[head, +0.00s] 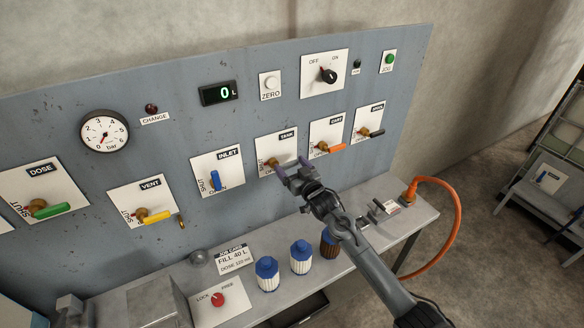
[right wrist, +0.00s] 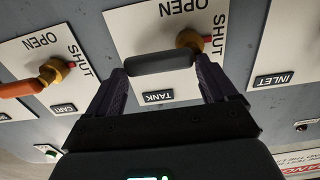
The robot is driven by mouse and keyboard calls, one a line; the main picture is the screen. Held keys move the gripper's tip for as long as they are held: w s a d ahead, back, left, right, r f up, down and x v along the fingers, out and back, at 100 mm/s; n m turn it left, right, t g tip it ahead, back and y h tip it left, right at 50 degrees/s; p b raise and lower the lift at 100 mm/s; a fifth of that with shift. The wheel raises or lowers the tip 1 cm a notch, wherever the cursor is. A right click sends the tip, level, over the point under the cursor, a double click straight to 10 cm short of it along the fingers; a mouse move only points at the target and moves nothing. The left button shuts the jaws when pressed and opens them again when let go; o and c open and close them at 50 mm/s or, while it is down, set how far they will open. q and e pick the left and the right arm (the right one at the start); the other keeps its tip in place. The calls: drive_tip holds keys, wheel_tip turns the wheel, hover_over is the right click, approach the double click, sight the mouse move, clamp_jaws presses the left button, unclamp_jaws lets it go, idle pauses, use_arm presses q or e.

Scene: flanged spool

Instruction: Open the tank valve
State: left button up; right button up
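The tank valve (head: 271,163) is on the grey wall panel, on a white plate labelled TANK (right wrist: 158,97). It has a brass hub (right wrist: 189,40) and a dark grey bar handle (right wrist: 160,62), which points from the hub toward the cart valve. My right gripper (head: 291,168) is at this handle. In the right wrist view its two dark fingers (right wrist: 162,76) are apart, one near each end of the handle. Whether they touch it cannot be told. A dark part at the head view's bottom left edge may be my left gripper; its fingers are not clear.
The inlet valve (head: 215,180) with a blue handle is to the left, and the cart valve (head: 325,147) with an orange handle is close on the right. The bench below holds blue-capped bottles (head: 267,272) and a lock/free switch (head: 217,299). The display (head: 219,93) reads 0 L.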

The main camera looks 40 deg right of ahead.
drive_tip(key=c, duration=1.1)
drive_tip(key=shift+o, duration=0.2)
